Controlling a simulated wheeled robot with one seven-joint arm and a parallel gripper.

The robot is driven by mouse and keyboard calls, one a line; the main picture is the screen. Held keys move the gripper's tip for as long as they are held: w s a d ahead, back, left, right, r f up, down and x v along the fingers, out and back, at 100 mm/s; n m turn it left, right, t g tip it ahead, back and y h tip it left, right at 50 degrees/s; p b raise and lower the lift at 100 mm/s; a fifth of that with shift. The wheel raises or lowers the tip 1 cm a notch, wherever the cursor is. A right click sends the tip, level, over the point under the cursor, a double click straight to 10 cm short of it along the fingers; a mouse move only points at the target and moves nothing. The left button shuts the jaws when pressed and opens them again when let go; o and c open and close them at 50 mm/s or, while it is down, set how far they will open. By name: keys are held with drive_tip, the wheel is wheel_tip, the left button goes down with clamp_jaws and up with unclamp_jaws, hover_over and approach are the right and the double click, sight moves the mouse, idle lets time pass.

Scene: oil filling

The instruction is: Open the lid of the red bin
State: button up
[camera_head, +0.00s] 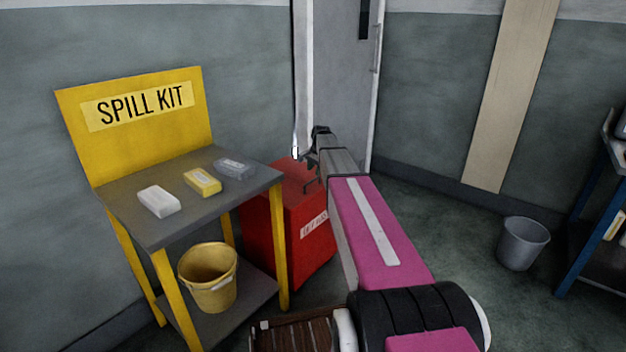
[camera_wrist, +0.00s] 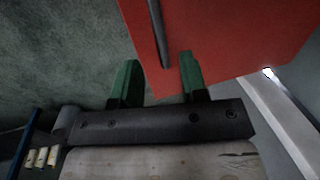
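The red bin (camera_head: 262,235) stands on the floor right of the spill kit table, with a pale label on its front. Its lid (camera_head: 287,172) looks shut, though my arm hides part of it. My gripper (camera_head: 309,170) is at the lid's right part. In the wrist view, the two green fingers of my gripper (camera_wrist: 158,82) are apart with nothing held between them. The red bin (camera_wrist: 225,35) fills the upper right there. A dark bar (camera_wrist: 158,30), perhaps a handle, runs along it toward the gap between the fingers. I cannot tell if the fingers touch the bin.
The spill kit table (camera_head: 150,225) stands close on the left, with small packs on top and a yellow bucket (camera_head: 208,278) below. A door (camera_head: 345,70) is behind the bin. A grey bucket (camera_head: 523,243) and a blue-legged bench (camera_head: 590,215) are at the right.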

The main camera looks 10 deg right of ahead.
sight(313, 180)
drive_tip(key=shift+w+a+f, duration=0.1)
drive_tip(key=shift+w+f, duration=0.05)
drive_tip(key=shift+f, duration=0.7)
drive_tip(key=shift+w+a+f, duration=0.1)
drive_tip(key=shift+w+f, duration=0.05)
drive_tip(key=shift+f, duration=0.75)
drive_tip(key=shift+w+a+f, duration=0.1)
drive_tip(key=shift+w+f, duration=0.05)
drive_tip(key=shift+f, duration=0.7)
drive_tip(key=shift+r, duration=0.1)
clamp_jaws()
